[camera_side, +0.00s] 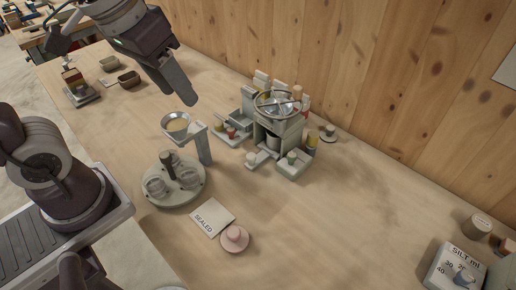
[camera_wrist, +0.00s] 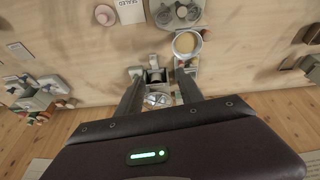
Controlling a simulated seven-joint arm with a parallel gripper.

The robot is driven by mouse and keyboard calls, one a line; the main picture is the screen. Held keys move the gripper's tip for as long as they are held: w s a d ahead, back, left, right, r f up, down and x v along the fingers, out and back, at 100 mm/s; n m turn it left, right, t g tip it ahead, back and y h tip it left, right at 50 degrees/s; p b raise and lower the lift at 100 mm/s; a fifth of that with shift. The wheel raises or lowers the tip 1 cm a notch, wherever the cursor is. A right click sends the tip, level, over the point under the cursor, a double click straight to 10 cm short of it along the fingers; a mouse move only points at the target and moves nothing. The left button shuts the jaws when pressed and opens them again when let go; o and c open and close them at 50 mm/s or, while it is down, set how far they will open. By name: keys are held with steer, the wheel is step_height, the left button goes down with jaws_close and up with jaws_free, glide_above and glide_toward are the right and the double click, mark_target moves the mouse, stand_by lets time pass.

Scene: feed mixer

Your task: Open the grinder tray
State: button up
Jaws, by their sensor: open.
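The grey machine with a round, spoked silver top (camera_side: 278,103), which looks like the grinder, stands at mid-table near the wooden wall. Small tray-like parts with knobs or cups stick out low from it, one at the left (camera_side: 231,139) and one at the front right (camera_side: 293,165). I cannot tell for sure which is the grinder tray. My gripper (camera_side: 190,97) is open and empty, up in the air left of the machine and above the funnel. In the wrist view my gripper (camera_wrist: 160,84) shows the machine (camera_wrist: 155,76) below and between its fingers, partly hidden.
A funnel (camera_side: 166,127) on a post stands beside a round base with glass jars (camera_side: 178,200). A "SEALED" card (camera_side: 212,217) and a pink knobbed piece (camera_side: 234,240) lie in front. A "SILT ml" dial box (camera_side: 440,272) is at the far right. The table right of the machine is mostly clear.

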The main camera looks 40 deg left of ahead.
steer(key=w+d+f+g, duration=0.1)
steer(key=w+f, duration=0.2)
steer(key=w, duration=0.2)
steer(key=n+g, duration=0.2)
steer(key=g, duration=0.1)
glide_above(251, 156)
step_height(251, 156, down, 14)
steer(key=shift+r, duration=0.2)
step_height(251, 156, down, 7)
steer(key=shift+r, duration=0.2)
jaws_close()
steer(key=shift+r, duration=0.1)
